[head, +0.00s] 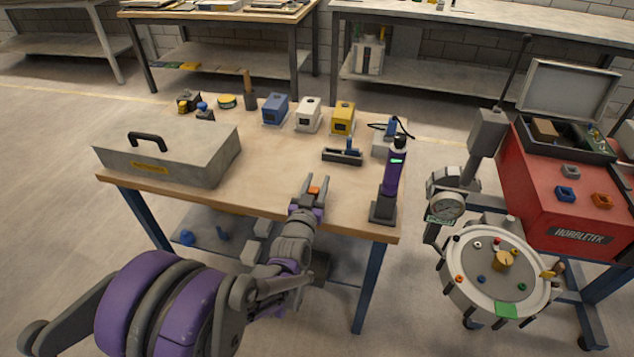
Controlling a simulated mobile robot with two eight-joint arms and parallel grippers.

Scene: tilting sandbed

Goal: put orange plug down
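My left gripper (315,189) is over the front part of the wooden table, right of its middle. Its two fingers are on either side of a small orange plug (314,192), which shows between them. The fingers hide part of the plug, and I cannot tell whether it touches the tabletop (262,182). My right gripper is not in view.
A grey metal case (180,160) stands at the table's left. Blue (275,108), white (308,113) and yellow (343,116) boxes stand at the back. A purple upright tool (393,178) is at the right edge. A red cart (560,190) and round drum (485,275) stand right.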

